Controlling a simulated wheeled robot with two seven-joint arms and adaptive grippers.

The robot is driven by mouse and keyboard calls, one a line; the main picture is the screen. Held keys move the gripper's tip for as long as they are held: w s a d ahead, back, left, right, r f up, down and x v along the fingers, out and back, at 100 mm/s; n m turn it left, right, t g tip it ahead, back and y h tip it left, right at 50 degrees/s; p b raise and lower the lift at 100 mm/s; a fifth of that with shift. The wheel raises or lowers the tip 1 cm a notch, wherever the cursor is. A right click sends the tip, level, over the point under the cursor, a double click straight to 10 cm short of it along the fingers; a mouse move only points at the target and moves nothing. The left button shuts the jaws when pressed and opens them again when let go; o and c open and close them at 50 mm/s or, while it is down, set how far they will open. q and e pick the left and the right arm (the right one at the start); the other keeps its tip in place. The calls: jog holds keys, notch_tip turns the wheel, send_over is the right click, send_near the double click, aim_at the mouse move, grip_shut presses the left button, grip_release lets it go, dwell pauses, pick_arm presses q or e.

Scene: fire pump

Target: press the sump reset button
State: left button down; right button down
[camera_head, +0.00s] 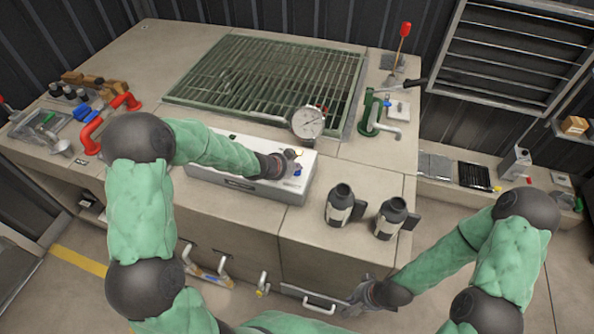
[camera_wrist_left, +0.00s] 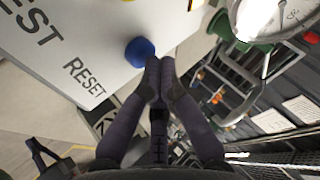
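The blue reset button (camera_wrist_left: 139,51) stands out from a white control box (camera_wrist_left: 60,40) beside the printed word RESET in the left wrist view. In the head view the button (camera_head: 297,171) shows small at the right end of the white box (camera_head: 240,183). My left gripper (camera_wrist_left: 160,68) has its fingers together with nothing between them. Its tips are just beside the button, on its right in the wrist view; I cannot tell whether they touch it. In the head view the left gripper (camera_head: 288,160) is over the box's right end. My right gripper (camera_head: 357,300) is low by the bench front, its fingers unclear.
A round gauge (camera_head: 308,122) stands just behind the box. Two dark bottles (camera_head: 340,204) (camera_head: 390,217) stand to its right. A green fitting (camera_head: 372,112) is further back right, beside a large grate (camera_head: 265,80). Red handles (camera_head: 90,135) are at the left.

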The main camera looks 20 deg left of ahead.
aim_at(296, 172)
pick_arm(q)
jog(key=shift+f+b, duration=0.3)
jog(key=shift+f, duration=0.05)
dwell(0.3)
jog(key=shift+r, duration=0.1)
dwell(0.3)
jog(key=shift+r+p, duration=0.8)
jog(key=shift+p, duration=0.05)
jog(key=shift+r, duration=0.1)
notch_tip(296, 172, up, 5)
jog(key=p, duration=0.4)
jog(key=shift+p, duration=0.35)
dwell(0.3)
